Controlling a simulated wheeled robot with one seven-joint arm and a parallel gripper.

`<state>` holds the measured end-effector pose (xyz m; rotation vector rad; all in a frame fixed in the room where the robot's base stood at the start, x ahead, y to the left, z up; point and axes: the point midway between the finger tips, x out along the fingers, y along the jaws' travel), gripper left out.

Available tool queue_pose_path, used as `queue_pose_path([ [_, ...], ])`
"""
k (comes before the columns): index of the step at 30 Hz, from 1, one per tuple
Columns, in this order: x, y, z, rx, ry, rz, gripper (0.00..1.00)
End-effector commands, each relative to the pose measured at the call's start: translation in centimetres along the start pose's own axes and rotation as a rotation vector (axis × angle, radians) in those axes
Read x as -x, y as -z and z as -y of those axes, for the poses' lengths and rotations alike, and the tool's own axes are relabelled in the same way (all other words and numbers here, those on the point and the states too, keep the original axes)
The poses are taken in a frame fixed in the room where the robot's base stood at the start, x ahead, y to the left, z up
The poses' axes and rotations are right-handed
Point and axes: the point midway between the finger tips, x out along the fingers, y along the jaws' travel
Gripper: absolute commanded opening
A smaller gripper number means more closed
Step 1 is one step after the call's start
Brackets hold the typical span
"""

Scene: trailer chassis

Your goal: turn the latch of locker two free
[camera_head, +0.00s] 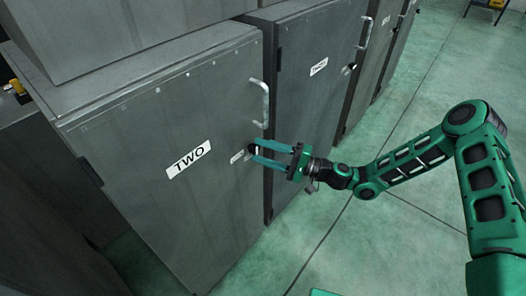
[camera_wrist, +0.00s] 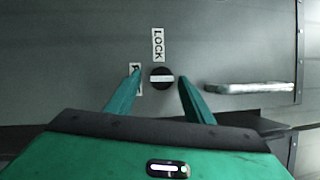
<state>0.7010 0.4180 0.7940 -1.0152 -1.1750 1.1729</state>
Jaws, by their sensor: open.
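Locker two (camera_head: 160,190) is a grey metal cabinet with a white label reading TWO (camera_head: 188,160) on its door. Its latch (camera_wrist: 161,78) is a round black knob with a pale bar lying level across it in the wrist view. A LOCK label (camera_wrist: 158,45) is beside the knob, and a second label (camera_wrist: 136,79), partly hidden by a finger, is on its left. My gripper (camera_head: 253,150) is open, its green fingers pointing at the door around the latch. In the wrist view the fingertips (camera_wrist: 160,76) lie on either side of the knob; I cannot tell whether they touch it.
A pale bar handle (camera_head: 264,103) stands out from the door above my gripper; it also shows at the right in the wrist view (camera_wrist: 248,88). Another labelled locker (camera_head: 318,100) stands to the right. The green floor (camera_head: 400,235) in front is clear.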

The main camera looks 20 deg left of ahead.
Motion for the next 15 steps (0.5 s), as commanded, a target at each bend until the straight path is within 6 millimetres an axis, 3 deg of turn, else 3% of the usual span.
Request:
queue_pose_path([
  [15,8.5,0.2,-0.1,-0.001,-0.001,-0.005,0.48],
])
